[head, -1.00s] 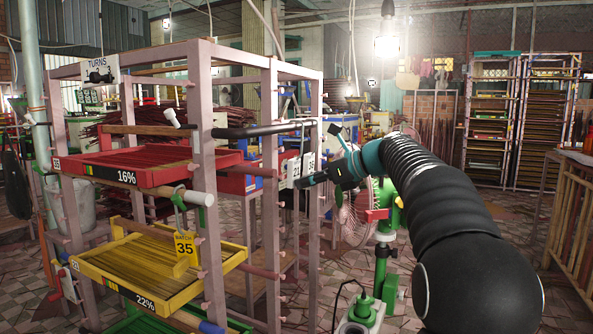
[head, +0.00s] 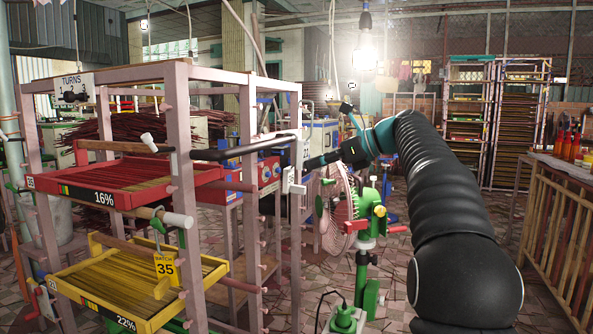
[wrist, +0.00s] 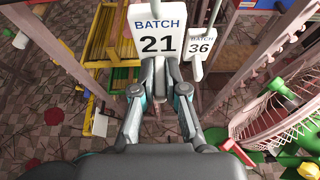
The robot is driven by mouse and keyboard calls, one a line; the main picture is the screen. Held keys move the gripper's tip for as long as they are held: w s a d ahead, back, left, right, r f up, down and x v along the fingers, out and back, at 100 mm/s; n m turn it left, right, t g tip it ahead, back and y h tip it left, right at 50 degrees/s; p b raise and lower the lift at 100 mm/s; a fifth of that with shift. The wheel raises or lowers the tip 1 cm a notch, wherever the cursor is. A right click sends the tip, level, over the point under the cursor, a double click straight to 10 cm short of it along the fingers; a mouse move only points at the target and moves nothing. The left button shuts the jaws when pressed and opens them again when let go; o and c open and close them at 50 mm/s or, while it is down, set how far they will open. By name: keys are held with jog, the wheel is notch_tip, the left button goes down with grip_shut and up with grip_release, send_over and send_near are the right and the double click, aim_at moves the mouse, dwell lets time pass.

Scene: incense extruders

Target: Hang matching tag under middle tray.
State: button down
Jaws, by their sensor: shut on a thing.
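My gripper (wrist: 158,66) is shut on the white tag marked BATCH 21 (wrist: 157,30), which stands upright at the fingertips in the wrist view. A second white tag marked BATCH 36 (wrist: 201,48) is behind it to the right. In the head view my gripper (head: 312,160) is at the rack's right-hand post, its tips partly hard to make out. The red tray (head: 110,183), showing 16%, sits above the yellow tray (head: 140,300), showing 22%. A yellow tag marked BATCH 35 (head: 165,268) hangs between them from a white-ended rod (head: 176,218).
The pink rack (head: 180,150) has several posts and projecting pegs. A black-sleeved bar (head: 235,149) runs across it toward my gripper. A green-bladed fan (head: 335,207) stands close behind and below my arm. A wooden railing (head: 572,230) is at the right, with open floor before it.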

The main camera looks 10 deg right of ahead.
jog(key=s+d+r+p, duration=0.1)
jog(key=d+r, duration=0.3)
jog(key=r, duration=0.1)
jog(key=shift+d, duration=0.15)
dwell(0.4)
jog(key=shift+s+d+r, duration=0.1)
jog(key=s+d, duration=0.5)
jog(key=d, duration=0.2)
dwell(0.8)
jog(key=shift+s, duration=0.15)
